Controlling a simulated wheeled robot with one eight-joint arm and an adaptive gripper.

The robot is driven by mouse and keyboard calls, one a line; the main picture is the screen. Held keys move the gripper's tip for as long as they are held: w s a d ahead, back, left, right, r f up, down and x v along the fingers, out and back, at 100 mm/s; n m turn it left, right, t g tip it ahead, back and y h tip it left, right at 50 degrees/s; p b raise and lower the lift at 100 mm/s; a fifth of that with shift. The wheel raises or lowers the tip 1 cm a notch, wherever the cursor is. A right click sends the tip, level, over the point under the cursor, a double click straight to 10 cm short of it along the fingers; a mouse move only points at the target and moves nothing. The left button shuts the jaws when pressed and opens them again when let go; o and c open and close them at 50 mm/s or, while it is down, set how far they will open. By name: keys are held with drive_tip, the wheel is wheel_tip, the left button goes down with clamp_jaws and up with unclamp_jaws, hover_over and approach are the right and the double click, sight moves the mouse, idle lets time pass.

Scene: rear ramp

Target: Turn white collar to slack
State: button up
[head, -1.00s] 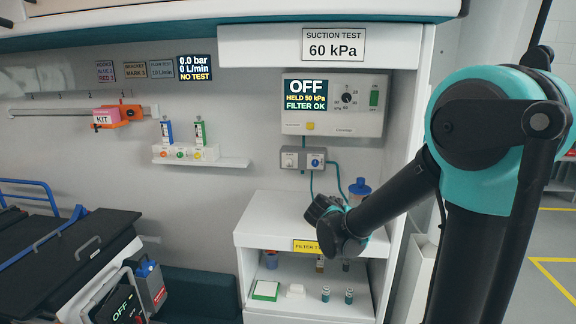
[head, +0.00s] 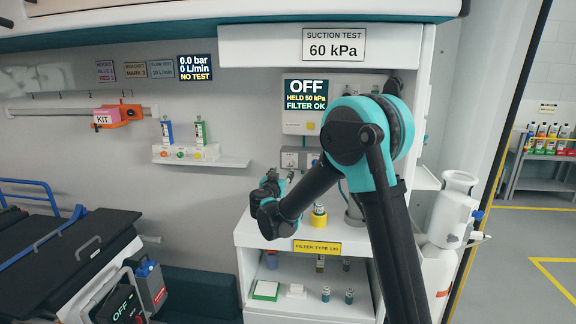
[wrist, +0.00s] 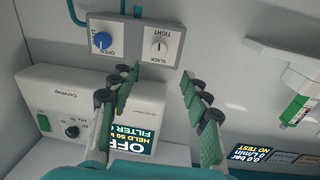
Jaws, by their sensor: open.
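The white collar (wrist: 160,45) is a small pale knob on a grey wall box (wrist: 134,41), between labels TIGHT and SLACK; the wrist view shows it upside down. A blue knob (wrist: 102,41) with an OPEN label sits beside it on the same box. In the head view the grey box (head: 290,159) is below the suction panel, partly covered by my arm. My gripper (wrist: 160,76) is open and empty, its fingers spread with the collar beyond the gap between their tips, apparently not touching. In the head view my gripper (head: 288,178) is just below the box; its fingers are hard to make out.
The suction panel (head: 293,121) reads OFF, HELD 50 kPa, FILTER OK. Below, a white counter (head: 250,232) holds a yellow-banded jar (head: 318,216) close to my forearm. Tubes run down from the box.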

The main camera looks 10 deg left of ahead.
sight(289, 162)
drive_tip(key=w, duration=0.3)
drive_tip(key=w+d, duration=0.1)
drive_tip(key=w, duration=0.6)
drive_tip(key=shift+w+d, duration=0.2)
drive_tip(key=shift+w, duration=0.1)
drive_tip(key=shift+c, duration=0.2)
clamp_jaws()
